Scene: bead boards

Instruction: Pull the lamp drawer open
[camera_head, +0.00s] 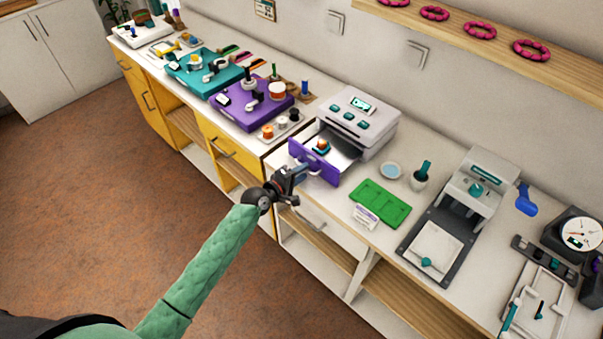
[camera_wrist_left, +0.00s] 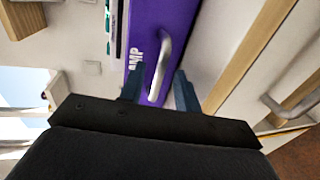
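The lamp unit (camera_head: 358,118) is a white box with teal buttons and a small screen, standing on the counter. Its purple lamp drawer (camera_head: 313,166) stands out from the box, and a small orange and teal piece (camera_head: 322,146) shows inside it. The drawer front (camera_wrist_left: 185,25) fills the middle of the left wrist view, with "AMP" lettering and a silver bar handle (camera_wrist_left: 162,60). My left gripper (camera_head: 298,176) is at the drawer front. Its fingers (camera_wrist_left: 159,90) are apart, one on each side of the handle's near end, with gaps visible. My right gripper is in neither view.
A green tray (camera_head: 380,203) and a white card (camera_head: 365,217) lie right of the drawer. A purple board (camera_head: 230,97) with spools is to its left. A grey press (camera_head: 460,205) stands further right. Yellow cabinet drawers (camera_head: 225,150) are below the counter.

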